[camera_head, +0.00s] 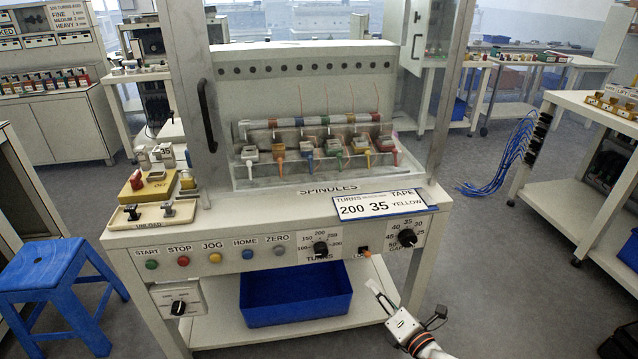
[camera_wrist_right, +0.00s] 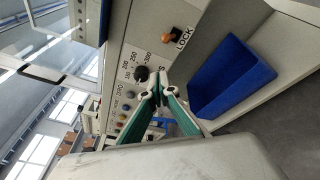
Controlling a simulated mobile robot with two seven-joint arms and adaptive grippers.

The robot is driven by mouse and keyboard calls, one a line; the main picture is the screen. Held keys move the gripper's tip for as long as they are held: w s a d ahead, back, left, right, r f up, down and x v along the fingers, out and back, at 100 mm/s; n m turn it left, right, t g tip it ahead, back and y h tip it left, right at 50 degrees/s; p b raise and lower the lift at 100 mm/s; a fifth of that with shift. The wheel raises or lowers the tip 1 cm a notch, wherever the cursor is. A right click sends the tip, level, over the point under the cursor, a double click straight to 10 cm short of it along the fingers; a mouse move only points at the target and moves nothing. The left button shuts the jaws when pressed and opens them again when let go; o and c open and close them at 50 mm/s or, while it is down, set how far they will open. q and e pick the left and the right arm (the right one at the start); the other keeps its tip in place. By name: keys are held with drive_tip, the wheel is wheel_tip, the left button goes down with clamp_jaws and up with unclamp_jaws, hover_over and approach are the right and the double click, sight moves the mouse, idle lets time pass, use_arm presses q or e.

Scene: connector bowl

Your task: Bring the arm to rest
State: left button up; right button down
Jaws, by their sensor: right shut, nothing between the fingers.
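My right gripper (camera_head: 378,293) is in the lower right of the head view, in front of the machine's front panel (camera_head: 230,258) and below the small orange lock lever (camera_head: 367,252). It is shut and empty. In the wrist view its green fingers (camera_wrist_right: 158,88) meet at the tips, and the lock lever (camera_wrist_right: 172,34) shows above them, apart from the fingers. My left gripper is not in view.
The panel has several coloured buttons and black dials (camera_head: 320,248). A blue bin (camera_head: 296,298) sits on the shelf below. A blue stool (camera_head: 45,265) stands at left, a white bench (camera_head: 590,125) at right. The floor right of the gripper is open.

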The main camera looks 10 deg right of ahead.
use_arm(q)
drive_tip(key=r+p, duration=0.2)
drive_tip(key=p, duration=0.1)
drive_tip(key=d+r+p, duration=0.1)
drive_tip(key=p, duration=0.1)
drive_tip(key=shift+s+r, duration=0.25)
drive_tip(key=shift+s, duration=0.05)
use_arm(e)
drive_tip(key=s+a+f+m+g, duration=0.1)
drive_tip(key=s+m+g, duration=0.1)
drive_tip(key=s+m, duration=0.6)
drive_tip(key=s+a+f+m+g+h, duration=0.1)
drive_tip(key=s+a+f+m+g, duration=0.1)
drive_tip(key=s+m, duration=0.6)
drive_tip(key=s+a+f+m+g+h, duration=0.1)
drive_tip(key=s+f+m+g, duration=0.1)
drive_tip(key=s+m, duration=0.6)
drive_tip(key=s, duration=0.4)
drive_tip(key=shift+s+a, duration=0.3)
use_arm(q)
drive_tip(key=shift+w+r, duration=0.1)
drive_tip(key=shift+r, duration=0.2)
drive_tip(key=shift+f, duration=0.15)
